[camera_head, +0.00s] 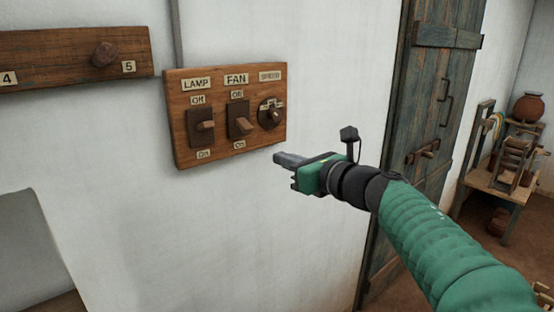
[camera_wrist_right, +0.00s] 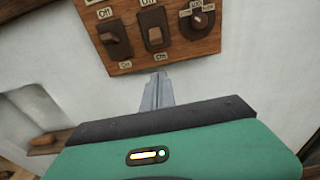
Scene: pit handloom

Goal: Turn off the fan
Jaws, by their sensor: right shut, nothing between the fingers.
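The wooden switch board (camera_head: 222,158) is fixed to the white wall, with labels LAMP, FAN and a third, blurred one. The fan switch (camera_head: 240,119) is the middle one, marked Off above and On below; its lever is tilted down towards On. It also shows in the right wrist view (camera_wrist_right: 154,33). The lamp switch (camera_head: 203,126) is left of it and a round knob (camera_head: 270,114) is right of it. My right gripper (camera_head: 280,158) is shut and empty, just below the board's lower right edge, apart from the fan switch. My left gripper is out of view.
A wooden rail (camera_head: 60,62) with a peg and number labels is on the wall at left. A weathered door (camera_head: 425,120) stands right of the board. A small table (camera_head: 495,186) with a clay pot (camera_head: 528,107) is at far right. The wall below the board is bare.

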